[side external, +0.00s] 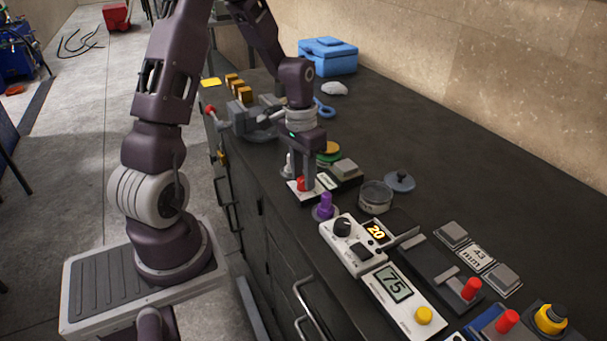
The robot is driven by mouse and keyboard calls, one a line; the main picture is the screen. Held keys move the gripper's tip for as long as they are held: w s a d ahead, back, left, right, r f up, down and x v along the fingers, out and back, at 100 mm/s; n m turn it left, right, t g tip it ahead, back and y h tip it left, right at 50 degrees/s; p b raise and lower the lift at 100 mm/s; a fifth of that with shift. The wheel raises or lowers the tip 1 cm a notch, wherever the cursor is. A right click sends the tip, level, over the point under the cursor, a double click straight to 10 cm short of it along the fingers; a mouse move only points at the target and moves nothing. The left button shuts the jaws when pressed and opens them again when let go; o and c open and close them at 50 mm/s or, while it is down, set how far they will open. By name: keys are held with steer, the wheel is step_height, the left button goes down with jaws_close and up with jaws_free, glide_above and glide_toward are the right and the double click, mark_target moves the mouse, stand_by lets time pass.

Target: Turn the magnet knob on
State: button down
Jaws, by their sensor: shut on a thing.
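My gripper (303,178) points straight down over the bench, its fingers shut on a small red knob (301,185). The knob sits on a white plate (306,194) near the bench's front edge. The fingers hide part of the knob, so its turned position does not show. A small label on the plate is too small to read, so I cannot tell whether this is the magnet knob. A black dial (342,226) is on a white box with a display reading 20, to the right of my gripper.
A purple knob (325,204) and a round clear dish (376,196) stand close by on the right. A green and yellow round part (328,154) is just behind my gripper. A display unit (395,284) reads 75. The dark bench (440,170) is clear toward the wall.

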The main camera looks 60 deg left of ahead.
mark_target(302, 178)
stand_by(0.4)
steer(key=c, duration=1)
jaws_free()
steer(key=shift+c, duration=0.2)
steer(key=r, duration=0.7)
steer(key=shift+a, duration=0.2)
